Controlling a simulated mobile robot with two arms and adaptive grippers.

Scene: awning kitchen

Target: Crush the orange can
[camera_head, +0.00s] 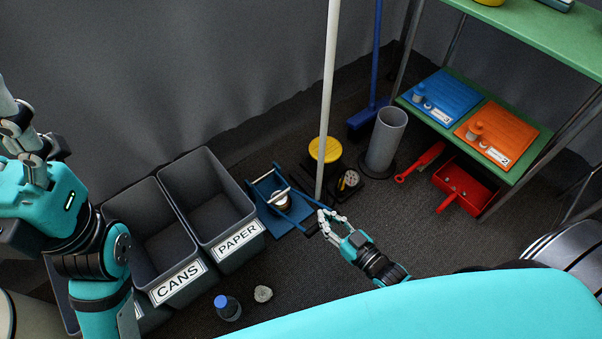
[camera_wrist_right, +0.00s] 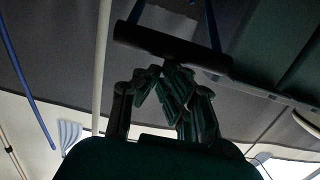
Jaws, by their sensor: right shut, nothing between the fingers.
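A blue can crusher (camera_head: 265,186) lies on the dark floor, right of the bins. A short round object (camera_head: 282,203) with a pale top and dark reddish side sits inside it, partly behind the frame; I cannot tell surely whether it is the orange can. The crusher's lever ends in a black handle (camera_head: 311,229), low near the floor. My right gripper (camera_head: 325,217) is shut and empty beside the handle. In the right wrist view the handle (camera_wrist_right: 165,44) lies just beyond the fingertips (camera_wrist_right: 160,75). My left gripper (camera_head: 18,118) is raised at the far left; its finger opening is unclear.
Bins labelled CANS (camera_head: 178,281) and PAPER (camera_head: 238,240) stand at left. A blue-capped bottle (camera_head: 228,308) and a crumpled pale lump (camera_head: 263,294) lie in front. A white pole (camera_head: 328,100) rises behind my right gripper. A grey cylinder (camera_head: 385,140) and green shelf (camera_head: 505,172) stand right.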

